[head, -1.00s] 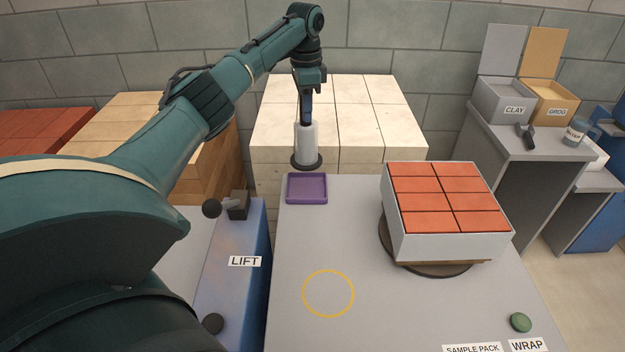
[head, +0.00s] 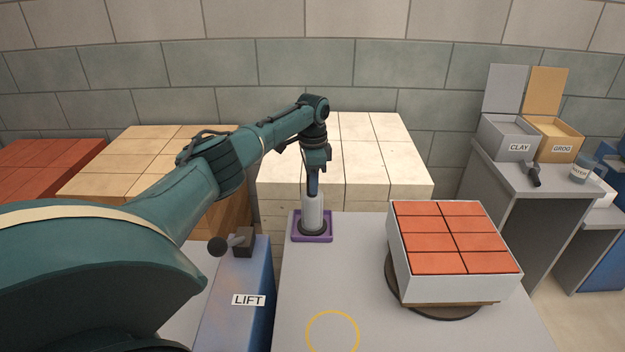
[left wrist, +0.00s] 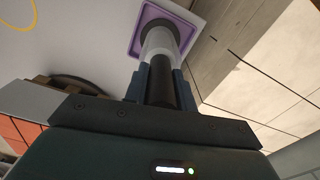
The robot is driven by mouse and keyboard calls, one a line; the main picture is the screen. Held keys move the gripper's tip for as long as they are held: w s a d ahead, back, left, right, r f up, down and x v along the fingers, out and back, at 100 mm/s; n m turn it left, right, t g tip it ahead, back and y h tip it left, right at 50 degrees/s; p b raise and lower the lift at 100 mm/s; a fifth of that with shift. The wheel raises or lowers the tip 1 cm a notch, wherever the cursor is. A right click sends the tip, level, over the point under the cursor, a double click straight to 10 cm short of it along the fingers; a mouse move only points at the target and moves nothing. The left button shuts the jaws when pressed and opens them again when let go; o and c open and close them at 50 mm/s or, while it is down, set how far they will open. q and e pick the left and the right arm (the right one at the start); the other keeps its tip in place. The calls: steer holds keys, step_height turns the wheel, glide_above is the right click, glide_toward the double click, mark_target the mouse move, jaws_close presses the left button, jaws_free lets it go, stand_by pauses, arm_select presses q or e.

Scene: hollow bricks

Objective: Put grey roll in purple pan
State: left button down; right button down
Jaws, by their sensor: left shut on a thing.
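The grey roll (head: 313,211) is a pale upright cylinder with a dark round foot. My left gripper (head: 313,192) is shut on its upper part. The purple pan (head: 296,234) is a shallow square tray at the table's far left corner. In the head view the roll's foot lies within the pan's outline. In the left wrist view the pan's rim (left wrist: 134,48) surrounds the foot of the roll (left wrist: 160,46). I cannot tell whether the foot rests on the pan's floor or hangs just above it. My right gripper is not in view.
A white box of red bricks (head: 453,237) stands on a round turntable to the right. Pale blocks (head: 370,150) are stacked behind the table. The blue LIFT unit (head: 250,285) is at the left. The table around the yellow ring (head: 333,313) is clear.

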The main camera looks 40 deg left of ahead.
arm_select(q)
steer(key=shift+f, duration=0.1)
steer(key=c, duration=1.1)
jaws_free()
steer(key=shift+c, duration=0.2)
step_height(320, 180, up, 12)
steer(key=shift+r, duration=0.15)
